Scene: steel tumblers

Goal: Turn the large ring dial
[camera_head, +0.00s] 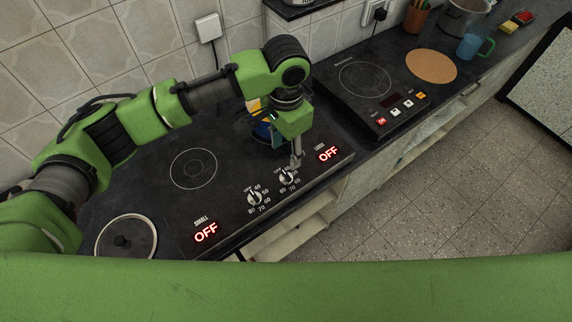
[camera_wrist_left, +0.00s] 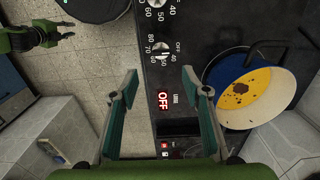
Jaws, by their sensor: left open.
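The large ring dial (camera_head: 286,177) is a small silver knob on the black cooktop's front strip, with a printed OFF-to-80 scale. It also shows in the left wrist view (camera_wrist_left: 159,51), below the fingertips' level in space and ahead of them. The large ring's display (camera_head: 328,154) glows red and reads OFF; it shows between the fingers in the left wrist view (camera_wrist_left: 163,100). My left gripper (camera_head: 296,163) points down over the dial; its two fingers (camera_wrist_left: 161,82) are apart with nothing between them. Contact with the dial cannot be told.
The small ring dial (camera_head: 255,198) sits to the left, and its display (camera_head: 205,232) reads OFF. A blue pan with yellow contents (camera_wrist_left: 245,88) stands on the large ring, mostly hidden by my arm in the head view. A green arm part shows at upper left in the wrist view.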

